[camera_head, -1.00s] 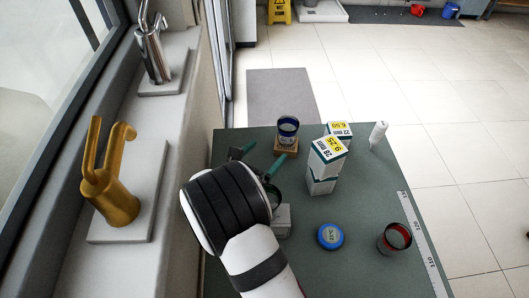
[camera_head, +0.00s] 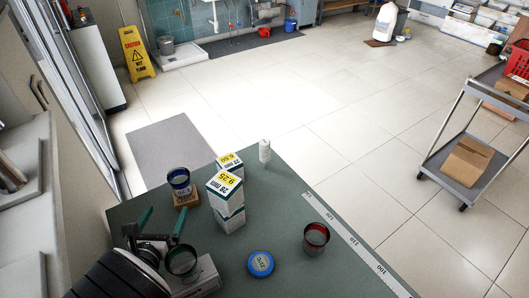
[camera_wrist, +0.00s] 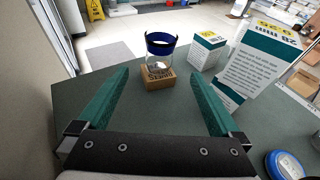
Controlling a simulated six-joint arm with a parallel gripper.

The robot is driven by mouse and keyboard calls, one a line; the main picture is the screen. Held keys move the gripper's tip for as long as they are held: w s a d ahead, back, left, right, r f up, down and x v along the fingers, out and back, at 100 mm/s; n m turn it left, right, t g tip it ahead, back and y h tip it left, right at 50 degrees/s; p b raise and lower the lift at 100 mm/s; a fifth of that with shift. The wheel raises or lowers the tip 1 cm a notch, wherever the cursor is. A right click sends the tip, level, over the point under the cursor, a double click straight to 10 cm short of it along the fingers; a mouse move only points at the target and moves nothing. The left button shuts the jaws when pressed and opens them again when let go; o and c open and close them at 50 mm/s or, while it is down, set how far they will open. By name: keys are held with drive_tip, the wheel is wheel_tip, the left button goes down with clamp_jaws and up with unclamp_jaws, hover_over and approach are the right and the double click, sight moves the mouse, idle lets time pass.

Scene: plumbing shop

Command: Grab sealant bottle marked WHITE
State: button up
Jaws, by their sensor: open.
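A slim white bottle (camera_head: 264,151) stands upright near the far edge of the dark green table (camera_head: 285,215) in the head view. Its lettering is too small to read, so I cannot tell whether it says WHITE. I cannot make it out in the wrist view. My gripper (camera_head: 162,222) is at the table's left side, to the left of and nearer than the bottle. In the wrist view my gripper (camera_wrist: 156,74) has its two green fingers wide apart, with nothing between them.
Stacked boxes (camera_head: 226,188) and a blue-rimmed glass (camera_head: 179,182) on a wooden block (camera_head: 187,200) stand between gripper and bottle. Nearer are a dark-rimmed glass (camera_head: 182,262), a blue round lid (camera_head: 261,264) and a red-lined cup (camera_head: 316,238). A ruler strip (camera_head: 350,241) runs along the right edge.

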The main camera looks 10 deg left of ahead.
idle(0.4)
drive_tip(key=c, duration=0.3)
drive_tip(key=shift+c, duration=0.2)
drive_tip(key=shift+r, duration=0.1)
